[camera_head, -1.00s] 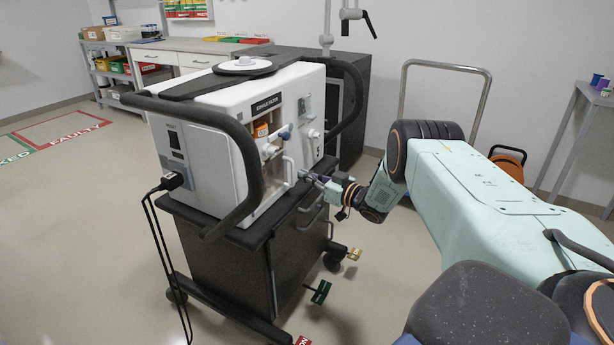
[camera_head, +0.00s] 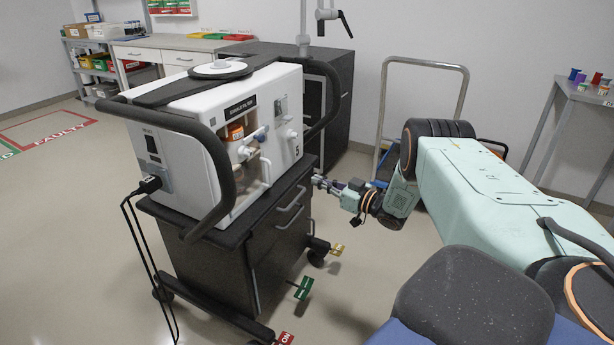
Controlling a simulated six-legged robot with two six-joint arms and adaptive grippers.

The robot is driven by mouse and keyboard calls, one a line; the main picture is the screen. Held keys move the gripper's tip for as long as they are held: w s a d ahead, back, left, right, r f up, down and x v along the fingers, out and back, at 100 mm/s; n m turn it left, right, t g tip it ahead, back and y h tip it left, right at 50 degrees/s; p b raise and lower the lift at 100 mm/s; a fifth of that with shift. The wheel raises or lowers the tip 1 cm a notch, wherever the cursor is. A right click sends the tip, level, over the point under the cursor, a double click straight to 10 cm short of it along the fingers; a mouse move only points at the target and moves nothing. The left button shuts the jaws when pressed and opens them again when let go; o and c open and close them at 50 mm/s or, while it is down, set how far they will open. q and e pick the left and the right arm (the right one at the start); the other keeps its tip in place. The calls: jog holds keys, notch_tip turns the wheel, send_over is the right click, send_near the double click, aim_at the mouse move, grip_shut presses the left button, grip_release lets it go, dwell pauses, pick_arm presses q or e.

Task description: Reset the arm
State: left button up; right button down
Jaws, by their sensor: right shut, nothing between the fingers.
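My right arm comes in from the right, pale green with dark joints. Its right gripper (camera_head: 318,181) is shut and empty, just right of the ventilator cart, level with the cart's top edge. The white ventilator (camera_head: 190,130) stands on the dark cart (camera_head: 235,258), with a black handle bar around it. An opening in its front shows an orange-banded part (camera_head: 235,132) and a blue-tipped knob (camera_head: 259,137). The gripper is apart from the ventilator's front. My left gripper is not in view.
A black plug (camera_head: 150,185) with hanging cables is on the ventilator's side. Green, yellow and red tags (camera_head: 303,288) sit low by the cart's wheels. A hand trolley (camera_head: 420,95) stands behind my arm. Open floor lies at the left.

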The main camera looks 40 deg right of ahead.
jog(key=shift+s+d, duration=0.65)
jog(key=shift+s, duration=0.35)
